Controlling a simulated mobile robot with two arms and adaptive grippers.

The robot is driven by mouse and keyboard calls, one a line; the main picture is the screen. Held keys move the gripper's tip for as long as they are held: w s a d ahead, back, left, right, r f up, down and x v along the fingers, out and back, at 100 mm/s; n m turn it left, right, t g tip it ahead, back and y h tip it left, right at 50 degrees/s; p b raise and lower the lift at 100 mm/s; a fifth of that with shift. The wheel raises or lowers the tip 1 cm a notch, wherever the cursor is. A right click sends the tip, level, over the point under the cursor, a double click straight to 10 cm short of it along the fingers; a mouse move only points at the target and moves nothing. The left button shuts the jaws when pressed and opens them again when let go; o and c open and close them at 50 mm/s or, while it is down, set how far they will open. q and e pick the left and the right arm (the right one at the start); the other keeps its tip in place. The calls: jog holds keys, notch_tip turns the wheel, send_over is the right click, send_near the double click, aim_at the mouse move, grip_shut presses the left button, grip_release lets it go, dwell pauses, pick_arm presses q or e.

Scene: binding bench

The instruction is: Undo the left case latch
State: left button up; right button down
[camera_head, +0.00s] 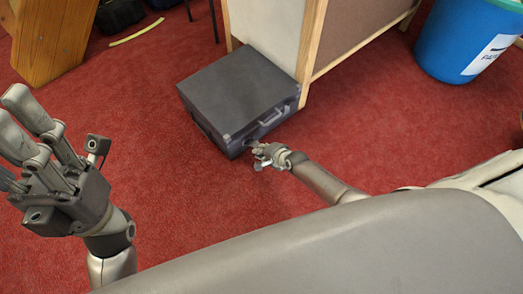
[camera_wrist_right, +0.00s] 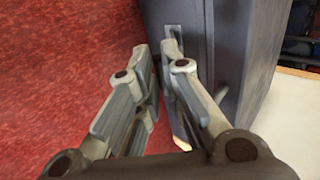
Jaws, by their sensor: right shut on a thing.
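A dark grey case (camera_head: 238,88) lies flat on the red carpet, its handle (camera_head: 271,118) on the side facing me. My right gripper (camera_head: 256,151) is at the left end of that side, by the left latch. In the right wrist view the case (camera_wrist_right: 232,50) fills the upper right, and the left latch (camera_wrist_right: 173,31) shows just beyond the fingertips. My right gripper (camera_wrist_right: 157,52) is shut on the latch; the contact itself is partly hidden by the fingers. My left gripper (camera_head: 12,112) is open and empty, raised at the left edge, partly cut off.
A wood-framed panel unit (camera_head: 305,40) stands directly behind the case. A blue bin (camera_head: 463,40) stands at the upper right. A wooden piece (camera_head: 52,42) and a yellow strip (camera_head: 137,32) are at the upper left. Carpet left of the case is clear.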

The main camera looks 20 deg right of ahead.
jog(key=shift+a, duration=0.1)
jog(key=c, duration=1.8)
grip_release()
jog(key=shift+w, duration=0.1)
jog(key=shift+v, duration=6)
